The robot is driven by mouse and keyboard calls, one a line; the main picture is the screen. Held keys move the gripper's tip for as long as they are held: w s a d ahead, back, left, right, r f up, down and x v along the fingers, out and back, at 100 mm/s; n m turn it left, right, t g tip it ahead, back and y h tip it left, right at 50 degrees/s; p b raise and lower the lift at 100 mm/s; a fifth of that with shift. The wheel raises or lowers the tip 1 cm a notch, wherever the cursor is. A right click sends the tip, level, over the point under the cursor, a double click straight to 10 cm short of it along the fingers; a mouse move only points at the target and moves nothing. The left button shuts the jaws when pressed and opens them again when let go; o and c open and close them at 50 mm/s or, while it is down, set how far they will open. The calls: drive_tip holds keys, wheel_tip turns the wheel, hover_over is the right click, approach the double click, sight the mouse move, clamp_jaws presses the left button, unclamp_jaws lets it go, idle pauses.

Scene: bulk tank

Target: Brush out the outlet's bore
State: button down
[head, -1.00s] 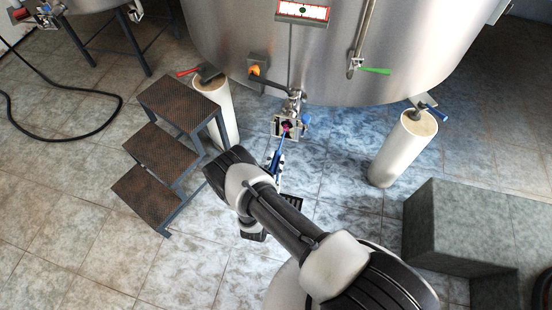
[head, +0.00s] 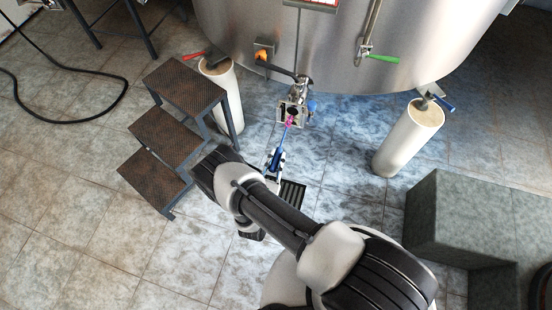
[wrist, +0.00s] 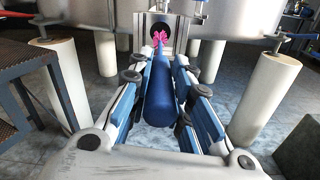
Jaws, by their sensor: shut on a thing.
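The tank outlet (head: 294,110) is a square metal fitting with a dark round bore, low on the front of the steel tank. It also shows in the wrist view, top centre (wrist: 154,31). My gripper (head: 274,161) is shut on the blue handle of a brush (head: 280,146). In the wrist view the handle (wrist: 160,90) lies between the fingers, pointing straight at the outlet. The brush's pink bristles (wrist: 159,42) are just in front of the bore and overlap its lower part. In the head view the pink tip sits just below the dark opening, apparently outside it.
Brown-topped steps (head: 166,135) stand to the left. Pale cylindrical legs (head: 408,138) hold up the tank (head: 340,45) on both sides. A grey block (head: 475,225) is at the right. A black hose (head: 70,119) lies on the tiles at far left.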

sight(272, 172)
drive_tip(key=shift+v, duration=3.5)
